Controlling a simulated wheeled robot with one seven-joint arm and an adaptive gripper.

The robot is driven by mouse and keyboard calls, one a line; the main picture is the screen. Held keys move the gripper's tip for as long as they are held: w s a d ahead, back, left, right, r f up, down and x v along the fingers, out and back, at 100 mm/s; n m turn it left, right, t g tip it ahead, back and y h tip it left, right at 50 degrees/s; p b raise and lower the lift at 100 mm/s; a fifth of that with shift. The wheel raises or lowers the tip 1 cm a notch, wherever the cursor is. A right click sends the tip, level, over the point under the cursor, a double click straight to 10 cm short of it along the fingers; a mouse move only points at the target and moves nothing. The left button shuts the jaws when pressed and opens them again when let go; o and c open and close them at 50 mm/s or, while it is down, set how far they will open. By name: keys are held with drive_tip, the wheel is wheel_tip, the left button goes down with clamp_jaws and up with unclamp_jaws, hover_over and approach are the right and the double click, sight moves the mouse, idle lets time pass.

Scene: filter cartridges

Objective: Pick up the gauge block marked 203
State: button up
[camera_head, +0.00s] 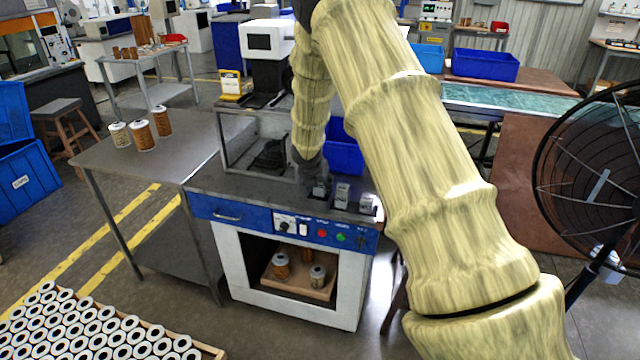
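Three small grey metal gauge blocks stand in a row on the dark bench top (240,190) near its front right edge: a left block (320,190), a middle block (342,196) and a right block (367,204). Their markings are too small to read, so I cannot tell which is 203. My gripper (312,178) hangs pointing down at the left block, just above or behind it. The gripper is dark and small; its fingers do not show clearly, and I cannot tell whether it touches the block.
A blue control panel (262,219) with buttons fronts the bench. A grey open frame (228,150) stands left of my gripper, and a blue bin (345,158) behind. Filter cartridges (141,135) stand on the left table (185,150). A black fan (600,180) stands at right.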

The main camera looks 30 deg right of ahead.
drive_tip(key=c, duration=0.6)
clamp_jaws()
drive_tip(key=shift+r, duration=0.15)
